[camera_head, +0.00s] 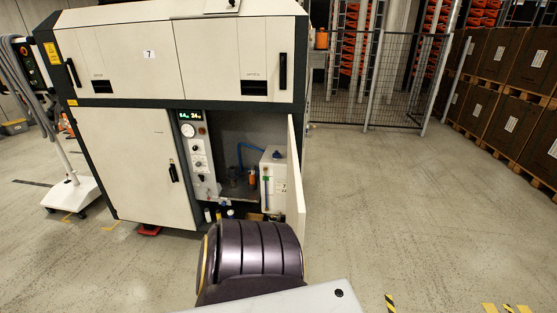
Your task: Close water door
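The water door appears to be the pale open door (295,185) at the right end of the machine's lower front. It stands swung out toward me, seen nearly edge-on. Its compartment (232,150) is open to view, with a white tank (273,183), a blue hose (247,148) and a control panel (196,155) inside. The door's lower end is close to a dark ribbed part at the bottom of the picture; I cannot tell if they touch. Neither of my grippers is in view.
The pale machine (150,60) has a shut lower left door (135,160). A hose stand (72,185) is at the left. Mesh fencing (380,80) and stacked brown boxes (500,90) are behind and right. Open floor (400,200) lies right of the door.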

